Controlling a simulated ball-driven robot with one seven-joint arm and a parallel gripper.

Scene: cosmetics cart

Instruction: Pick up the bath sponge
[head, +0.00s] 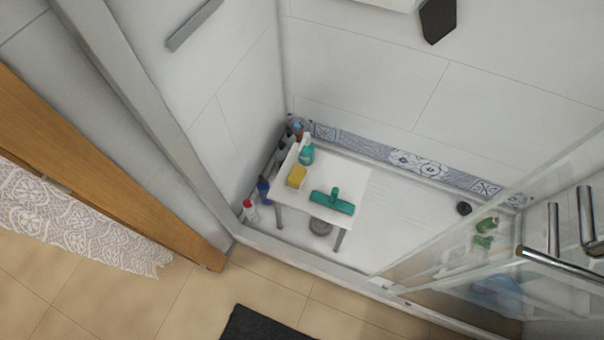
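A yellow block that looks like the bath sponge (296,177) lies on the left part of a small white stool or table (345,182) inside the shower. A teal squeegee-like tool (332,202) lies to its right, near the stool's front edge. A teal and white bottle (306,151) stands behind the sponge. The sponge's top and front are clear to see and nothing lies on it. My gripper is not in this view.
Several bottles, such as a blue one (263,190) and a white and red one (250,210), stand along the left wall. A glass shower panel with metal handles (555,259) is at the right. A raised sill and dark mat (262,325) lie in front.

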